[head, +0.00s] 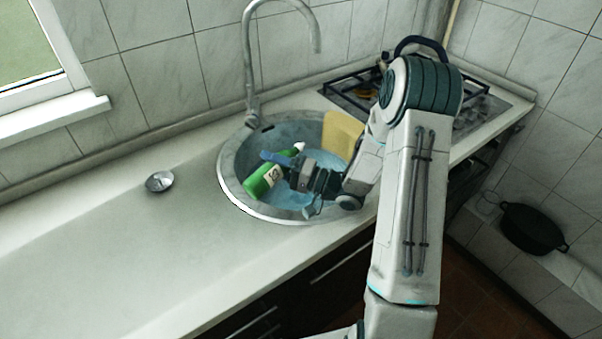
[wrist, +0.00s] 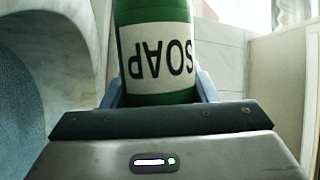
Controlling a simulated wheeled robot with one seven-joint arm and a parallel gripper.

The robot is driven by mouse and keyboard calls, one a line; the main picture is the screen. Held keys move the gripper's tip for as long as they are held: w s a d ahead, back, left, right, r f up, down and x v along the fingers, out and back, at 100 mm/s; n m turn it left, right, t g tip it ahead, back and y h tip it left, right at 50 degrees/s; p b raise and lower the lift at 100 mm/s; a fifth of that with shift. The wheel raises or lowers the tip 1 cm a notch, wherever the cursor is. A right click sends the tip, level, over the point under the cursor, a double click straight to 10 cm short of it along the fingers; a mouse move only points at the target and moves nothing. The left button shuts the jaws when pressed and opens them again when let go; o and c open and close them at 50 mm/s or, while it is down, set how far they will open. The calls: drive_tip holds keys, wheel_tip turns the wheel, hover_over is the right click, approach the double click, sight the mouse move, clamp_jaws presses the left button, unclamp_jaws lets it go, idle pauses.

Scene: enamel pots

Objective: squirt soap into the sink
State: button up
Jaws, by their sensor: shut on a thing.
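A green soap bottle (head: 262,179) with a white label and a pale tip is in my gripper (head: 283,162), over the round sink (head: 229,184). The bottle is tilted, its tip up to the right and its base down to the left. In the wrist view the soap bottle (wrist: 156,52) shows its label upside down, between the two blue fingers of my gripper (wrist: 160,90). My gripper is shut on it. The bottle's tip is outside the wrist view. The sink holds what looks like blue water. I cannot tell whether any soap is coming out.
A yellow item (head: 342,133) hangs at the sink's right rim. A tall curved faucet (head: 248,60) stands behind the sink. A metal drain strainer (head: 160,181) lies on the counter to the left, which is otherwise clear. A gas stove (head: 350,90) is at the right.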

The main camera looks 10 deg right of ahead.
drive_tip(key=shift+a+r+m+t+p, duration=0.1)
drive_tip(key=shift+r+m+t+p, duration=0.4)
drive_tip(key=shift+m+p, duration=0.15)
idle(2.4)
